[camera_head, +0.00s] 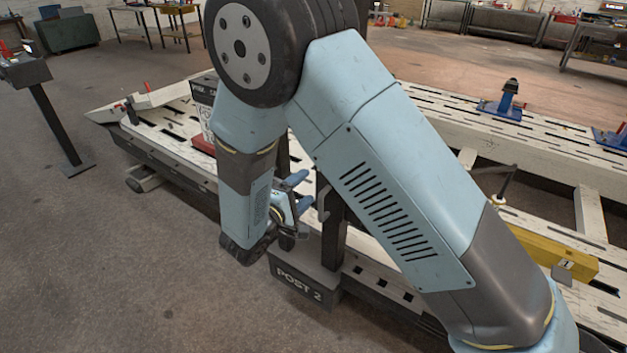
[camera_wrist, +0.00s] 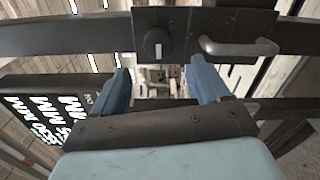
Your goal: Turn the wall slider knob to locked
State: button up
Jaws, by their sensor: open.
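In the wrist view, a round dark knob (camera_wrist: 152,42) with a short white mark sits on a dark plate (camera_wrist: 190,17). The white mark is on the lower part of the knob and runs up and down in the picture. A grey bar handle (camera_wrist: 238,47) is on the same plate, right of the knob. My gripper (camera_wrist: 160,76) is open with its two blue fingers apart and nothing between them. The knob shows beyond the gap between the fingertips, not touched. In the head view my gripper (camera_head: 301,191) is beside the dark post; the knob is not visible there.
A dark post base (camera_head: 305,283) marked POST 2 stands at the slotted pale frame bench (camera_head: 190,150). A dark box with white lettering (camera_wrist: 40,118) is left in the wrist view. A yellow beam (camera_head: 550,258) lies at right.

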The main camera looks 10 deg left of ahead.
jog(key=v, duration=0.4)
jog(key=shift+s+a, duration=0.1)
jog(key=shift+s, duration=0.15)
jog(key=w+d+r+m+g+h, duration=0.2)
jog(key=d+r+m+g, duration=0.35)
jog(key=d, duration=0.75)
jog(key=w+d+r+m+g+h, duration=0.1)
jog(key=d+r+m+g+h, duration=0.15)
jog(key=d+r+g, duration=0.6)
jog(key=s+d+r+m+t+y, duration=0.1)
jog(key=s+d+r+m+y, duration=0.2)
jog(key=s+d+r+y, duration=0.2)
jog(key=s+d+r+m+t+y, duration=0.2)
jog(key=s+d+r+m+y, duration=0.2)
jog(key=s+d, duration=0.7)
jog(key=shift+s+d+r+m+y, duration=0.3)
jog(key=shift+d+r+y, duration=0.95)
jog(key=shift+d+r, duration=0.85)
jog(key=shift+d+f, duration=0.3)
jog(key=shift+f, duration=0.05)
